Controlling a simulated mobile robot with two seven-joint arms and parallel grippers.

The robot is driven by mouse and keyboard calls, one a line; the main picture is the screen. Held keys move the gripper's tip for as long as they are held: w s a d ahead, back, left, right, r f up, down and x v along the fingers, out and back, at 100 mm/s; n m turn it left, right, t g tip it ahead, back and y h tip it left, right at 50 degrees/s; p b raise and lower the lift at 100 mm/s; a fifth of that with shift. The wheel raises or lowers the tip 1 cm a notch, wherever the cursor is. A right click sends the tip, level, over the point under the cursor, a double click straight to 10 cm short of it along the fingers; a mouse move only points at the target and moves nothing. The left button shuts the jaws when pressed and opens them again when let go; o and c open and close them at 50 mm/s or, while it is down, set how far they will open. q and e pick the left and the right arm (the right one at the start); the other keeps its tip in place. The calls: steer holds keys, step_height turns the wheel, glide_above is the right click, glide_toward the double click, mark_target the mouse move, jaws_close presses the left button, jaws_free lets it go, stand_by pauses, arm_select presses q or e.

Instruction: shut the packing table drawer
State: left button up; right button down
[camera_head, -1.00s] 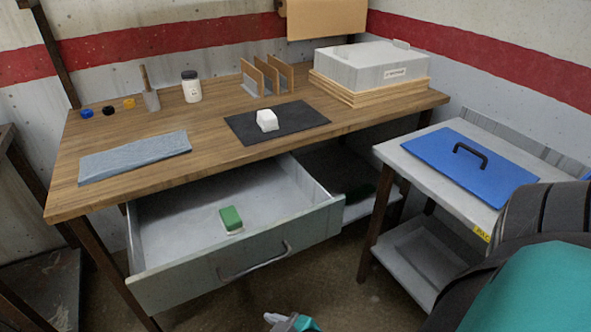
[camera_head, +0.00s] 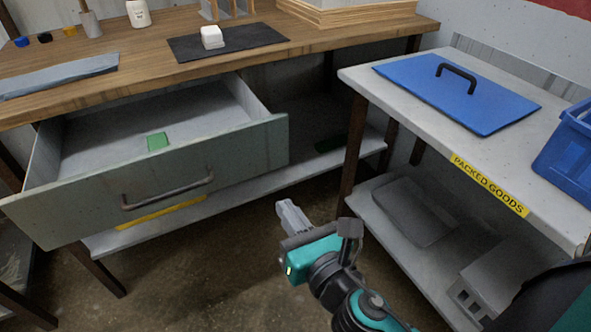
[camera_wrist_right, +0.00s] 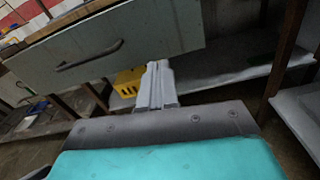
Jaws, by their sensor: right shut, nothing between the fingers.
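The packing table drawer (camera_head: 150,180) is pulled well out below the wooden tabletop, with a grey-green front and a dark bar handle (camera_head: 168,192). A green block (camera_head: 157,141) lies inside it. My right gripper (camera_head: 290,215) is shut and empty, in front of and to the right of the drawer, apart from it. In the right wrist view, the closed fingers (camera_wrist_right: 158,82) point toward the lower right part of the drawer front (camera_wrist_right: 120,45), with the handle (camera_wrist_right: 90,55) to their left. My left gripper is not in view.
A side table (camera_head: 375,85) labelled packed goods stands to the right, bearing a blue lid (camera_head: 455,95) and a blue crate (camera_head: 570,150). A lower shelf (camera_head: 250,190) runs under the packing table. A white block (camera_head: 211,37) rests on a dark mat. Open floor lies before the drawer.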

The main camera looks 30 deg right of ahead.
steer(key=n, duration=0.1)
steer(key=p, duration=0.3)
glide_toward(254, 153)
steer(key=w, duration=0.5)
steer(key=shift+w+f, duration=0.1)
steer(key=shift+w, duration=0.8)
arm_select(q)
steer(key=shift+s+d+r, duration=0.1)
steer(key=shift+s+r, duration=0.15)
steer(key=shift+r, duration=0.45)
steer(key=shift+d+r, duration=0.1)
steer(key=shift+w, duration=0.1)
arm_select(e)
steer(key=shift+w, duration=0.1)
